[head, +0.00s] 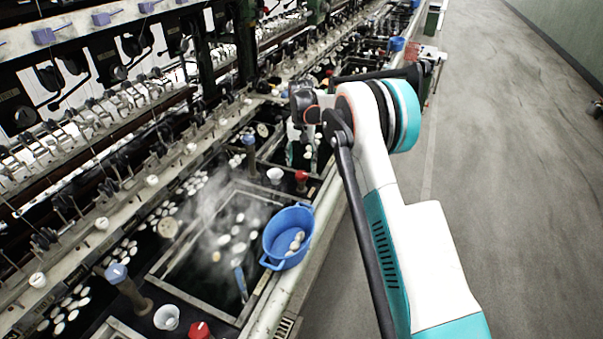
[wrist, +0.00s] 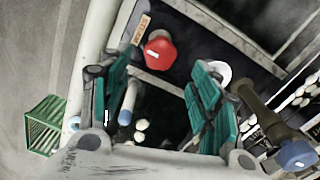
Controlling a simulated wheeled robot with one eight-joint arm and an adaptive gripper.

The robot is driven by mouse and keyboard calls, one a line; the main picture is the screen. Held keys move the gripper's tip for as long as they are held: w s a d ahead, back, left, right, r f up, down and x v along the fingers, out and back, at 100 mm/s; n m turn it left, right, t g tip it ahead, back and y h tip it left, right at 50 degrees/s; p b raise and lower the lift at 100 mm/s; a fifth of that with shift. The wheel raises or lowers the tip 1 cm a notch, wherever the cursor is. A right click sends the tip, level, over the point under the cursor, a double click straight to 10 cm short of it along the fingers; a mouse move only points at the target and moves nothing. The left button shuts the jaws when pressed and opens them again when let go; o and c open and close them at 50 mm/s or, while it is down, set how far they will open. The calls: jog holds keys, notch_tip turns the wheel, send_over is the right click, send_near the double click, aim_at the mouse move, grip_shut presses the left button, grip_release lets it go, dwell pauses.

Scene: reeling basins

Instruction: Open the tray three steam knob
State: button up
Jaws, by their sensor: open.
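A red steam knob (wrist: 160,53) shows in the wrist view beside a small tan label plate (wrist: 141,30) whose writing I cannot read. In the head view a red knob (head: 301,176) stands on the basin edge just below my gripper (head: 303,150); it seems to be the same one. My gripper (wrist: 163,64) has its two teal fingers spread apart, with the red knob showing between and beyond their tips. I see no contact with it. A second red knob (head: 198,330) is at the bottom edge of the head view. I cannot tell which tray number each belongs to.
A blue basin (head: 289,235) with cocoons sits on the near rim. Blue-topped knobs (head: 250,141) stand nearby, one also at right in the wrist view (wrist: 298,154). A white cup (head: 275,174) is beside the red knob. Steam rises from the water. The right aisle is clear.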

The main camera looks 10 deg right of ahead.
aim_at(302, 173)
notch_tip(302, 173, down, 6)
jog(key=shift+r+b, duration=0.1)
jog(key=shift+b, duration=0.35)
jog(key=c, duration=1)
